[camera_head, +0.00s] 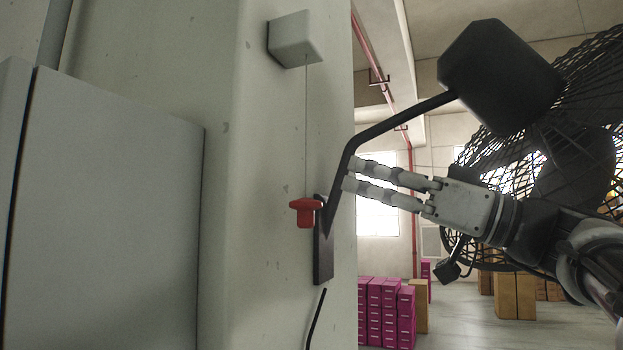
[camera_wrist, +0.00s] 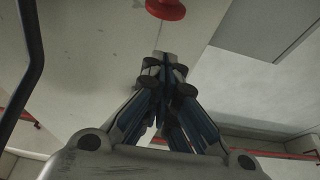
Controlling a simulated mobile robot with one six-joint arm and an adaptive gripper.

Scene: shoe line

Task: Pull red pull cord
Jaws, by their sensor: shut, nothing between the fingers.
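The red pull cord handle (camera_head: 306,212) hangs on a thin cord below a small white box (camera_head: 294,38) on the pale wall. The red handle also shows at the top of the wrist view (camera_wrist: 166,9), just beyond the fingertips. My gripper (camera_head: 348,175) is to the right of the handle in the head view and a little higher, apart from it. Its fingers are shut and empty; in the wrist view the fingertips (camera_wrist: 163,60) come together.
A black fan (camera_head: 500,75) on a bent bracket (camera_head: 340,180) is mounted on the wall, close beside my fingers and the handle. A grey cabinet (camera_head: 105,220) stands at the left. Magenta boxes (camera_head: 385,310) and brown boxes (camera_head: 515,295) are on the floor behind.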

